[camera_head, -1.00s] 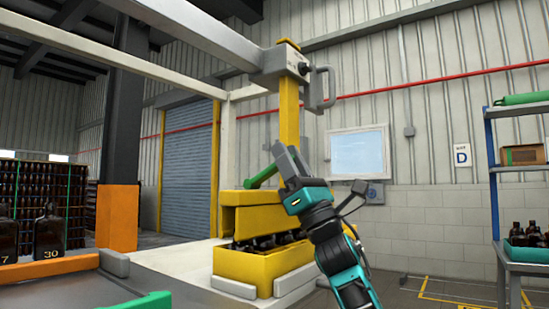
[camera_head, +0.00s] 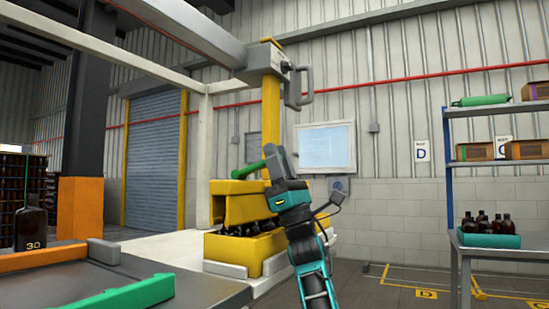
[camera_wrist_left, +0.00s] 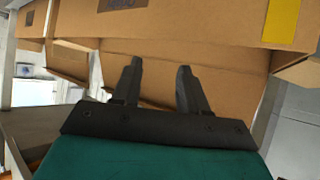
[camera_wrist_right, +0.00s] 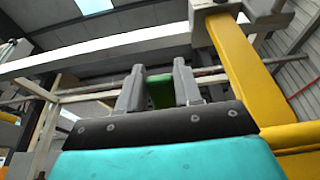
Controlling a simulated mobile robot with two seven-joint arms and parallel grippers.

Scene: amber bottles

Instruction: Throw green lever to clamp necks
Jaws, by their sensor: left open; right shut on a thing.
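The green lever (camera_head: 250,168) sticks out at a slant above the yellow clamp head (camera_head: 240,203). My right gripper (camera_head: 272,158) is shut on the lever's end; in the right wrist view the green lever (camera_wrist_right: 161,92) shows between the two fingers. Below the clamp head stands a yellow crate (camera_head: 238,254) with dark bottles (camera_head: 250,230) in it. Their necks are mostly hidden under the head, so I cannot tell whether it touches them. My left gripper (camera_wrist_left: 157,85) is open and empty, in front of a cardboard box (camera_wrist_left: 215,78).
A yellow post (camera_head: 271,110) rises behind the lever to an overhead beam with a grey handle (camera_head: 299,86). A shelf (camera_head: 485,163) on the right holds boxes and a teal tray of bottles. At left are an orange rail (camera_head: 45,258) and a bottle marked 30 (camera_head: 30,228).

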